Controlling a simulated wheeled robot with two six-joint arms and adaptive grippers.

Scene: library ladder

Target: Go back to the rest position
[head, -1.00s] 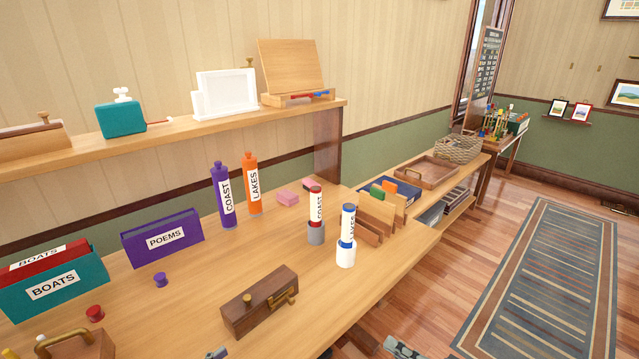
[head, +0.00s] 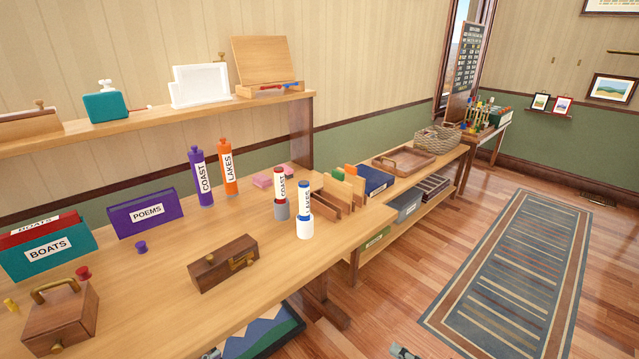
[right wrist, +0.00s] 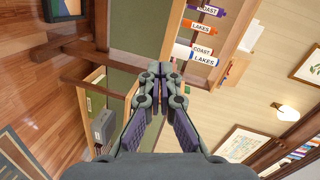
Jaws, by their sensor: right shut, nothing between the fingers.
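My right gripper (head: 403,352) shows only as a small grey tip at the bottom edge of the head view, over the floor in front of the desk. In the right wrist view its fingers (right wrist: 160,70) are together and empty, clear of any object. A small grey piece (head: 213,354) at the bottom edge of the head view looks like my left gripper; too little shows to tell its jaws. The desk (head: 150,300) stands to the left, apart from my right gripper.
On the desk stand a wooden box (head: 223,262), a brass-handled box (head: 60,312), a POEMS box (head: 145,213), a BOATS box (head: 48,250) and labelled tubes (head: 304,212). A low shelf (head: 400,215) continues behind. The floor by the striped rug (head: 515,270) is clear.

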